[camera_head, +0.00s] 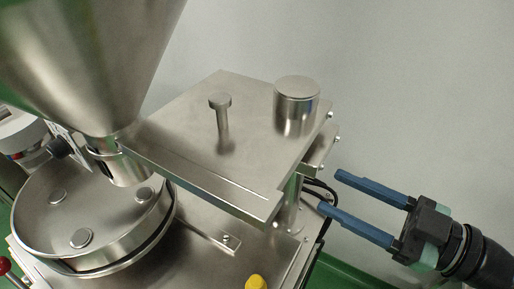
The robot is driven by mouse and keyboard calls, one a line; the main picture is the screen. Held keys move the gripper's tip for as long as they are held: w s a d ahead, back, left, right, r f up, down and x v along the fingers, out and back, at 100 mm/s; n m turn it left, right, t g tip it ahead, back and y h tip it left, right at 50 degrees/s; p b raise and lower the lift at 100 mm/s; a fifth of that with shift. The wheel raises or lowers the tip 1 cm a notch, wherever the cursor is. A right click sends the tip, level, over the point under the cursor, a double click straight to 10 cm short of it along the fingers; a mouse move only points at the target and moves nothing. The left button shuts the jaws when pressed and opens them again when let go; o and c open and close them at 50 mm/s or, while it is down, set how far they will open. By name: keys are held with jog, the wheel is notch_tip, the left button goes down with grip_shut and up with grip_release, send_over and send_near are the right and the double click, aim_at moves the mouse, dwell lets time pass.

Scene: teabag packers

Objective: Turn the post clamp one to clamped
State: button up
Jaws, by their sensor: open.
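My gripper (332,192) is at the right, with two blue fingers spread apart and nothing between them. Its fingertips point left toward a metal post (290,208) under the upper plate (220,133). The fingertips look a little right of the post, with a visible gap in the picture. Small bolt-like ends (331,115) show at the plate's right edge. I cannot tell which part is post clamp one, or how it is turned.
A large steel hopper (85,60) stands at the left above a round drum (100,215). A T-shaped knob (220,102) and a cylinder (297,105) rise from the plate. A yellow knob (255,283) is at the bottom. Dark cables (322,187) run behind the post.

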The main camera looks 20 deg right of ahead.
jog(key=shift+p+x, duration=2.8)
jog(key=shift+x, duration=3.25)
grip_shut()
